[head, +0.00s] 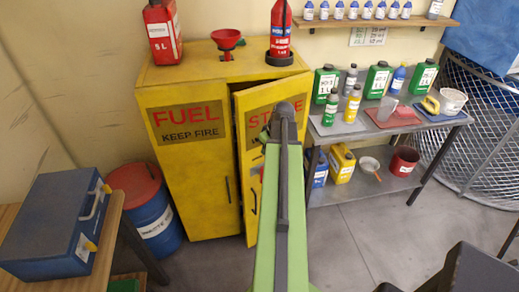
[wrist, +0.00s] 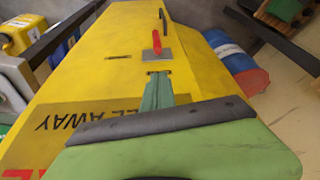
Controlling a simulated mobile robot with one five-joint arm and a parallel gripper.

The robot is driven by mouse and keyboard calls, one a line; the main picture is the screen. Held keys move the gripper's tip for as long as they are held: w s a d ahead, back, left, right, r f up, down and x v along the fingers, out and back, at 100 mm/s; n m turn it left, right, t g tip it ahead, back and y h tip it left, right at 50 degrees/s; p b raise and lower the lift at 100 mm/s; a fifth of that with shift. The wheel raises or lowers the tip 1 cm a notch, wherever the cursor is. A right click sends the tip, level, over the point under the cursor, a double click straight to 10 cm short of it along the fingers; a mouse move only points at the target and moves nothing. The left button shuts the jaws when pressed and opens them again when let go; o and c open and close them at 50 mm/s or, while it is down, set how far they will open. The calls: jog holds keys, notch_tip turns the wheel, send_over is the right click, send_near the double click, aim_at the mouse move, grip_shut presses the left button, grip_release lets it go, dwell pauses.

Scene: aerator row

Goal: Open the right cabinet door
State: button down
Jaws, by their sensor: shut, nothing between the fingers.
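The yellow cabinet (head: 190,205) stands against the wall with two doors. Its right door (head: 249,150) is ajar, its left edge swung out a little from a dark gap beside the left door. A dark vertical handle (head: 253,202) is on the right door near that edge. My green arm covers much of this door and hides my gripper's tip in the head view. A dark handle (wrist: 163,20) shows beyond the tip, and an upside-down sign (wrist: 80,125) lies nearer.
A blue barrel with a red lid (head: 148,207) stands left of the cabinet, near a blue toolbox (head: 50,225) on a wooden bench. A grey shelf table (head: 400,128) with bottles stands right. A red extinguisher (head: 280,35) is on top.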

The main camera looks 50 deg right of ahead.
aim_at(260, 161)
jog(key=b+x, duration=0.9)
jog(key=x, duration=0.1)
jog(key=shift+f+b, duration=0.2)
jog(key=shift+b, duration=0.2)
jog(key=shift+r, duration=0.15)
jog(key=shift+a, duration=0.1)
